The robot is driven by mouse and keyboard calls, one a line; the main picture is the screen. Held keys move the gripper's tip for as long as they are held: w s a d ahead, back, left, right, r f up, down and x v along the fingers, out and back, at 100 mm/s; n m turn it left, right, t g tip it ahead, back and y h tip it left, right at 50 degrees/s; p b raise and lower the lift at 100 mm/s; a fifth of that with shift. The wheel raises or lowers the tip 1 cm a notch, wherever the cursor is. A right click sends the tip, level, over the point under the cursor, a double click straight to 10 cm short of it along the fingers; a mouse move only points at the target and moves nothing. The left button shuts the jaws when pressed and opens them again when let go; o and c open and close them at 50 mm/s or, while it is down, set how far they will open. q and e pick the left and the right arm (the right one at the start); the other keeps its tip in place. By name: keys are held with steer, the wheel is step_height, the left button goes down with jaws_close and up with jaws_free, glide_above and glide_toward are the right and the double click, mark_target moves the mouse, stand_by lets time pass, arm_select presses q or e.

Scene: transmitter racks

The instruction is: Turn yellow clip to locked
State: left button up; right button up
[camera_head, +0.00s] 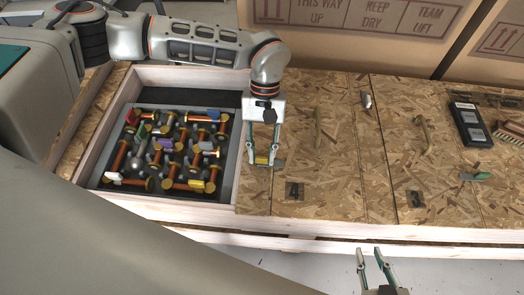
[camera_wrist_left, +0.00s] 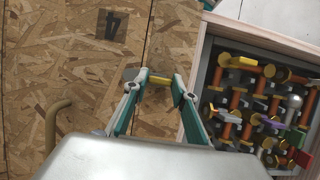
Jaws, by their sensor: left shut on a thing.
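My left gripper (camera_head: 261,160) is over the wooden surface just right of the tray, with its fingers pointing down. It is shut on a small yellow piece (camera_head: 262,161), which also shows as a short bar (camera_wrist_left: 160,79) between the fingertips in the left wrist view. I cannot tell whether this piece is the yellow clip. Another yellow piece (camera_head: 197,185) lies at the lower right inside the tray, among orange rods with brass ends.
The wooden tray (camera_head: 240,190) holds several rods and coloured clips. Handles (camera_head: 317,128) and (camera_head: 421,135) stand on the wooden bench. A black device (camera_head: 469,125), a brush (camera_head: 509,132) and a green-handled tool (camera_head: 476,176) lie at right. Cardboard boxes (camera_head: 360,45) stand behind.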

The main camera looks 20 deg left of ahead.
steer(key=shift+s, duration=0.1)
arm_select(q)
steer(key=o, duration=0.9)
steer(key=shift+o, duration=1)
arm_select(e)
steer(key=shift+s+f, duration=0.15)
steer(key=shift+s, duration=0.2)
steer(key=shift+w, duration=0.1)
arm_select(q)
steer(key=shift+r, duration=0.1)
steer(key=v, duration=1.1)
steer(key=shift+w+r, duration=0.25)
steer(key=shift+r, duration=0.1)
arm_select(e)
steer(key=shift+w, duration=0.15)
